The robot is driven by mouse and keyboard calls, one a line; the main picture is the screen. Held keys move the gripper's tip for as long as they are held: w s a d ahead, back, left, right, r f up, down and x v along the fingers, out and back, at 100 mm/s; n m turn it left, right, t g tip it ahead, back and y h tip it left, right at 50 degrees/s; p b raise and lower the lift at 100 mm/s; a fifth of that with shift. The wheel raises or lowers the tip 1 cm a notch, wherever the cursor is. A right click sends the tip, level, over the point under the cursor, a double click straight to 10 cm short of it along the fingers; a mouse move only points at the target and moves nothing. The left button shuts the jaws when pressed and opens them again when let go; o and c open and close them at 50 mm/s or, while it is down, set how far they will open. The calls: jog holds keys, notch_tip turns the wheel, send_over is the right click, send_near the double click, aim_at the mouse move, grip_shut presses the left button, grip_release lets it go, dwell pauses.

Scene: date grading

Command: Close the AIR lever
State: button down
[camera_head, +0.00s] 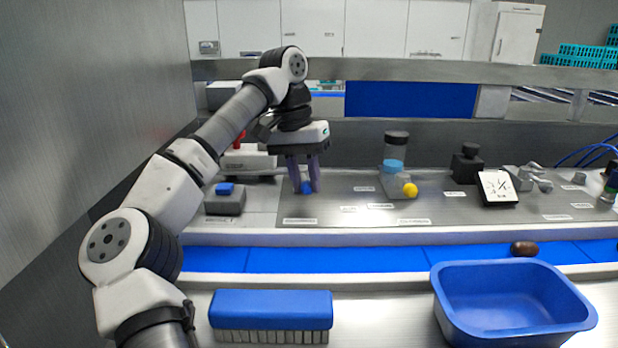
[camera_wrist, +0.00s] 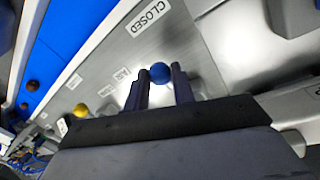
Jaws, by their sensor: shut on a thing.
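My gripper (camera_head: 305,186) hangs fingers-down over the left part of the steel worktop. Its two fingers are shut on a small round blue knob (camera_head: 307,188). The knob also shows between the fingertips in the wrist view (camera_wrist: 160,72). A white label reading CLOSED (camera_wrist: 148,18) lies on the steel a short way from the knob in the wrist view. A label (camera_head: 300,221) also lies in front of the gripper, too small to read.
A yellow ball (camera_head: 410,190) stands to the right by a clear cylinder with a blue band (camera_head: 394,165). A grey box with a blue top (camera_head: 225,198) is close on the left. In front run a blue belt (camera_head: 330,260), a brush (camera_head: 270,311) and a blue bin (camera_head: 447,302).

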jog(key=shift+a+r+m, duration=0.1)
jog(key=shift+a+m, duration=0.1)
jog(key=shift+m, duration=0.2)
jog(key=c, duration=1.2)
grip_release()
